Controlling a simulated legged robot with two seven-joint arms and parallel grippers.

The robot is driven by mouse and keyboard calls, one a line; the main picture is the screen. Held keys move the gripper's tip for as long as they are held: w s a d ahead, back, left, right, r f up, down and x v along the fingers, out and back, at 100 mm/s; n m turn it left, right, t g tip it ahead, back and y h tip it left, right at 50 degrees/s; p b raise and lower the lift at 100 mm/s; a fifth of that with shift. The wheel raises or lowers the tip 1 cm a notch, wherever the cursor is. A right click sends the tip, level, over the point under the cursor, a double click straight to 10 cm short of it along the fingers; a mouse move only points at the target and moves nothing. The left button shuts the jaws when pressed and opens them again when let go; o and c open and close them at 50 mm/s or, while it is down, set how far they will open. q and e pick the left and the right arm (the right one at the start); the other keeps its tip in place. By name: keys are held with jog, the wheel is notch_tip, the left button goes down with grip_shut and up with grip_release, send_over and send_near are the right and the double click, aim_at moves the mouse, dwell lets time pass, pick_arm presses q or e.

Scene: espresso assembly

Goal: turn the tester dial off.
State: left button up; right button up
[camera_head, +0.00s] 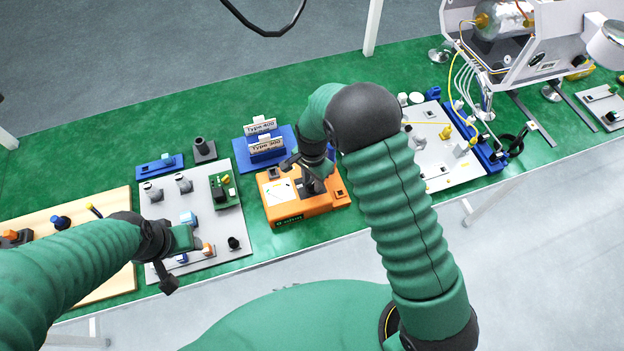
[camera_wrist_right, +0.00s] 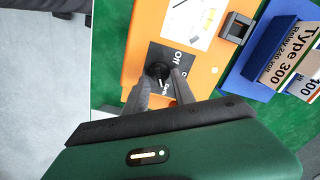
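The orange tester (camera_head: 290,217) stands on the green table in the head view, with a white gauge face on its left part. It also shows in the right wrist view (camera_wrist_right: 140,28). Its black dial (camera_wrist_right: 158,71) sits on a dark plate with an "Off" mark. My right gripper (camera_wrist_right: 163,84) is over the dial, with one finger on each side of it; whether the fingers touch it I cannot tell. In the head view my right gripper (camera_head: 314,184) partly hides the dial.
A blue holder (camera_head: 243,160) with "Type 300" cards stands behind the tester. A grey board (camera_head: 230,212) with several parts lies to its left, and a white board (camera_head: 437,180) to its right. An espresso machine frame (camera_head: 555,45) stands at the far right.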

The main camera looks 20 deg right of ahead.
jog(key=shift+s+f, duration=0.1)
jog(key=shift+f, duration=0.2)
jog(key=shift+a, duration=0.25)
grip_shut()
jog(key=shift+d, duration=0.1)
